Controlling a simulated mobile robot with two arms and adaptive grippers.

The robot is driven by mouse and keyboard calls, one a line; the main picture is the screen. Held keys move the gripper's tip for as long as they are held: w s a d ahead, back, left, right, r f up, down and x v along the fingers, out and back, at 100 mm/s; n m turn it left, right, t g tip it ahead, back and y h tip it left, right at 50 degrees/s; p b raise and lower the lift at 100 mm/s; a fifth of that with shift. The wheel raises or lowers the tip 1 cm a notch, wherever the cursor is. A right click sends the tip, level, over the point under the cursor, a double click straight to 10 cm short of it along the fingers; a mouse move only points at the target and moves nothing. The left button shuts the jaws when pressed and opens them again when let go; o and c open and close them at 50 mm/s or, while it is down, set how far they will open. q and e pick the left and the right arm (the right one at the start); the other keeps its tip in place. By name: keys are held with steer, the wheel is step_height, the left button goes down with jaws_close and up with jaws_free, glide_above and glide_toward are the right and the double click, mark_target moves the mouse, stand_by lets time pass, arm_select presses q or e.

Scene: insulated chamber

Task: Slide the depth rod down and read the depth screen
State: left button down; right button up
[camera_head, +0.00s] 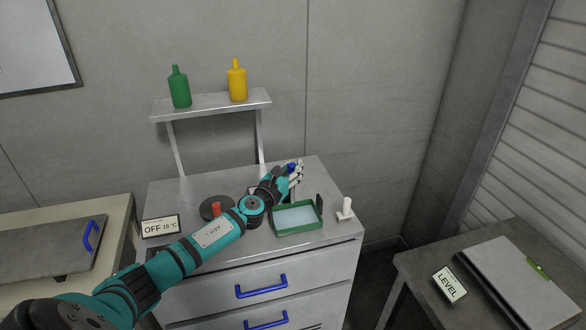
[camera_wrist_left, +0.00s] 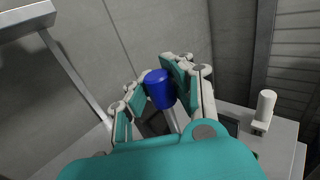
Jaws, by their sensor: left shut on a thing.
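My left gripper (camera_head: 293,171) reaches over the metal cabinet toward its back right part. It is shut on the blue knob of the depth rod (camera_head: 290,166). In the left wrist view the fingers (camera_wrist_left: 160,95) close on both sides of the blue knob (camera_wrist_left: 159,88), and a grey shaft (camera_wrist_left: 172,121) runs down below it. The rod's lower end is hidden by the hand. A dark block (camera_wrist_left: 153,124) shows partly behind the fingers. I cannot make out a depth reading in either view. My right gripper is not in view.
A green tray (camera_head: 297,233) with pale blue contents and a white handled piece (camera_head: 345,209) stand on the cabinet. A sign (camera_head: 161,227) reads OFF 19 °C; a LEVEL sign (camera_head: 450,285) stands on the right table. A dark disc (camera_head: 209,207) lies under my arm.

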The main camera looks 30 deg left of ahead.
arm_select(q)
steer(key=shift+f, duration=0.25)
step_height(320, 180, down, 4)
steer(key=b, duration=0.4)
steer(key=shift+f, duration=0.1)
steer(key=shift+w, duration=0.1)
steer(key=c, duration=1.7)
jaws_free()
steer(key=shift+r, duration=0.2)
steer(key=o, duration=0.6)
steer(key=shift+s+r, duration=0.4)
steer(key=shift+s, duration=0.15)
steer(key=shift+w+f, duration=0.1)
steer(key=shift+w, duration=0.15)
steer(key=s, duration=1.2)
steer(key=shift+d, duration=0.45)
